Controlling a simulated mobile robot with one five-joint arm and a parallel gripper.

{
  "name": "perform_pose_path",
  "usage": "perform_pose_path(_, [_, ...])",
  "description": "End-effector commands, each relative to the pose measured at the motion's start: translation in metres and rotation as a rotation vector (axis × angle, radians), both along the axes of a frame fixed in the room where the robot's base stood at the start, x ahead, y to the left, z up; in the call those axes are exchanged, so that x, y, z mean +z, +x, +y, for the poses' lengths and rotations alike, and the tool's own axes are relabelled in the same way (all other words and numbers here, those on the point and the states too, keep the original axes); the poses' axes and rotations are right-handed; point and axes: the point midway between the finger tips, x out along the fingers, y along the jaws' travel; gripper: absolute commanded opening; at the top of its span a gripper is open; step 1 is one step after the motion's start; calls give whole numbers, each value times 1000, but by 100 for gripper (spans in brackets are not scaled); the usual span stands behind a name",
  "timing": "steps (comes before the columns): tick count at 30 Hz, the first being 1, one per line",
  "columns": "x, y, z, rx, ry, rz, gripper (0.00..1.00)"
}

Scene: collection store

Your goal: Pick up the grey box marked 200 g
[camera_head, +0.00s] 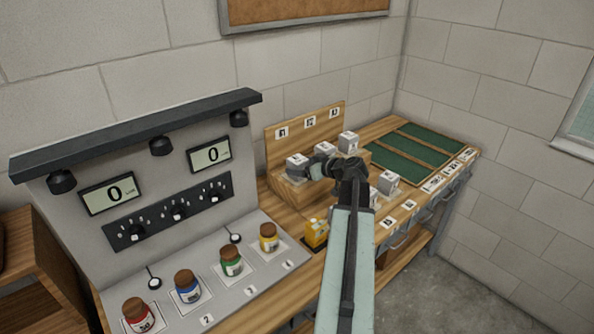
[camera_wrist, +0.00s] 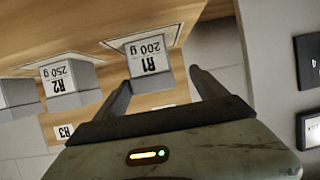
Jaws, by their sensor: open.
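The grey box marked 200 g (camera_wrist: 150,62) carries a white R1 label, upside down in the wrist view. In the head view it appears as the leftmost box (camera_head: 295,161) on the wooden stepped stand (camera_head: 287,186). My gripper (camera_head: 316,168) is just to its right there, at the stand. In the wrist view my gripper (camera_wrist: 161,84) is open, one finger on each side of the box's near part. The fingers do not look closed on it. My gripper partly hides the stand in the head view.
The R2 250 g box (camera_wrist: 68,82) sits beside R1 in the wrist view. Another grey box (camera_head: 348,142) stands at the stand's right end. A grey box (camera_head: 388,182) and a yellow item (camera_head: 316,233) are nearby. Several jars stand on the grey panel (camera_head: 225,298) at left.

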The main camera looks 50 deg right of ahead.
Motion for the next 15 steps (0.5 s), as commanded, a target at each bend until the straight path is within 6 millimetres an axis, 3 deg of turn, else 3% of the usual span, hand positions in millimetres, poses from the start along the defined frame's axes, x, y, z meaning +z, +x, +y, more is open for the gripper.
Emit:
perform_pose_path(11, [-13,15,-16,-23,0,0,82])
perform_pose_path(15, [-28,30,-21,-24,1,0,82])
